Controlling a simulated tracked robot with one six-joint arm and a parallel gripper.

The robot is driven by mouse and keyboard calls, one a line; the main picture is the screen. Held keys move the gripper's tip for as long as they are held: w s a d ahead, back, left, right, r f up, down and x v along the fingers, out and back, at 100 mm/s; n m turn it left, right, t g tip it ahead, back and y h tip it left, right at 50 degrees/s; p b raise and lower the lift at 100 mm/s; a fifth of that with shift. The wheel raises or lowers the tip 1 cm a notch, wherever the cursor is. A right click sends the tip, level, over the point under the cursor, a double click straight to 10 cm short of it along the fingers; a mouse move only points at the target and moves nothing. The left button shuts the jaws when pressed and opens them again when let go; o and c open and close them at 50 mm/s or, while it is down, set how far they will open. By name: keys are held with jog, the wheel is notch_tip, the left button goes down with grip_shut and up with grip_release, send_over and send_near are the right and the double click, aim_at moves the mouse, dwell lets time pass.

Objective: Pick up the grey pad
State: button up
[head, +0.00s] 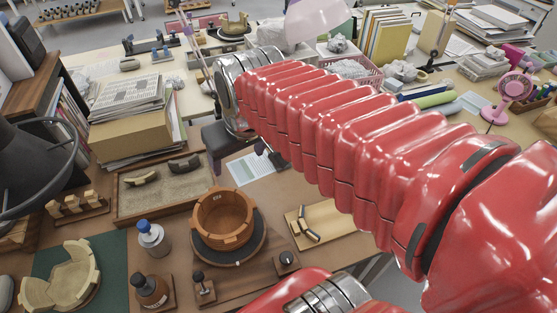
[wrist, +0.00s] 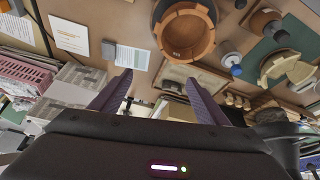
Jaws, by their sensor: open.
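A small grey block (wrist: 108,50), which looks like the grey pad, lies on the brown bench at the edge of a white printed sheet (wrist: 130,57) in the wrist view. In the head view a small dark shape by that sheet's right edge may be the pad, but I cannot tell it from my gripper. My gripper (wrist: 158,78) is open, its two dark fingers apart with nothing held between them. The pad lies beyond the left fingertip in the wrist view, apart from it.
An orange-brown pot (head: 224,218) stands on a round dark turntable in front of the sheet. A sand tray (head: 118,212) with sherds lies to the left, a small wooden tray (head: 335,222) to the right. A paper stack (head: 130,110) stands at the back left.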

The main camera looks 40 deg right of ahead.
jog(key=w+d+f+g, duration=0.2)
jog(key=w+d+f, duration=0.5)
jog(key=w+d, duration=0.4)
jog(key=w+d+f+g, duration=0.1)
jog(key=w+d+f, duration=0.1)
jog(key=d+f, duration=0.2)
jog(key=w+d+f+m, duration=0.1)
jog(key=w+d+f, duration=0.2)
jog(key=f, duration=0.3)
jog(key=w+d+f+g, duration=0.1)
jog(key=w+d+f, duration=0.1)
jog(key=d+f, duration=0.2)
jog(key=shift+w+d+f+m+g, duration=0.1)
jog(key=shift+d+f+m+g, duration=0.1)
jog(key=shift+f, duration=0.2)
jog(key=shift+w+d+f+m+g, duration=0.1)
jog(key=shift+d+f+m, duration=0.1)
jog(key=shift+f, duration=0.2)
jog(key=shift+d+f, duration=0.2)
jog(key=shift+f, duration=0.1)
jog(key=shift+f, duration=1.15)
jog(key=shift+f, duration=0.1)
